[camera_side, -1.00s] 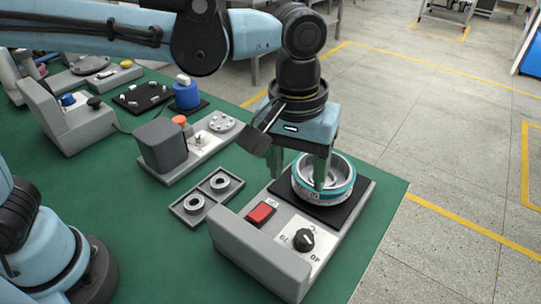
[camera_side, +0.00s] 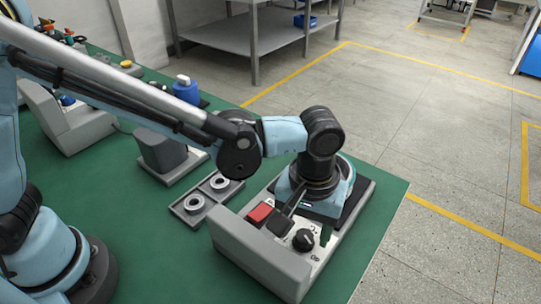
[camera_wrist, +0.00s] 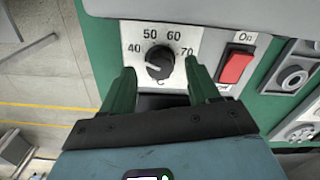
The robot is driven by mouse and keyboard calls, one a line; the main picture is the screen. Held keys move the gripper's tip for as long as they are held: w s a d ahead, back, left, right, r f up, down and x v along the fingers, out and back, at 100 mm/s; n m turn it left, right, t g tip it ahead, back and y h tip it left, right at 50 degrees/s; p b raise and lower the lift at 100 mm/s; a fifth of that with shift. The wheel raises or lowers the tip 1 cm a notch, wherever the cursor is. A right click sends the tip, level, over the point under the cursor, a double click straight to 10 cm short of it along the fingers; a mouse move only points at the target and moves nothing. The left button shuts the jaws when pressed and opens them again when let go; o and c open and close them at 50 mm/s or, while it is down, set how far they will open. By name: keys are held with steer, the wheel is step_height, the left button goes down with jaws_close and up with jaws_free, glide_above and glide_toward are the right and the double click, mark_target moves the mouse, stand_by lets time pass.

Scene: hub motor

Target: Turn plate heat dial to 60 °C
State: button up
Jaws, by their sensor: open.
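The plate heat dial (camera_wrist: 159,61) is a black round knob on a white panel marked 40, 50, 60 and 70 with °C. A small pale mark shows on its left side, but I cannot read the setting firmly. In the side view the dial (camera_side: 303,240) is at the front of the grey heater unit (camera_side: 262,252). My gripper (camera_wrist: 160,70) is open, with its green fingers on either side of the dial in the wrist view. I cannot tell whether they touch it. In the side view my wrist covers most of the plate and the ring part on it.
A red switch (camera_wrist: 236,68) marked On is right of the dial in the wrist view. A grey tray (camera_side: 207,197) with two metal rings lies left of the heater. Another grey device (camera_side: 165,155) stands behind it. Bare floor lies right of the green table.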

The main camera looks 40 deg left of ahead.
steer(key=shift+f, duration=0.85)
steer(key=c, duration=1)
steer(key=shift+c, duration=0.2)
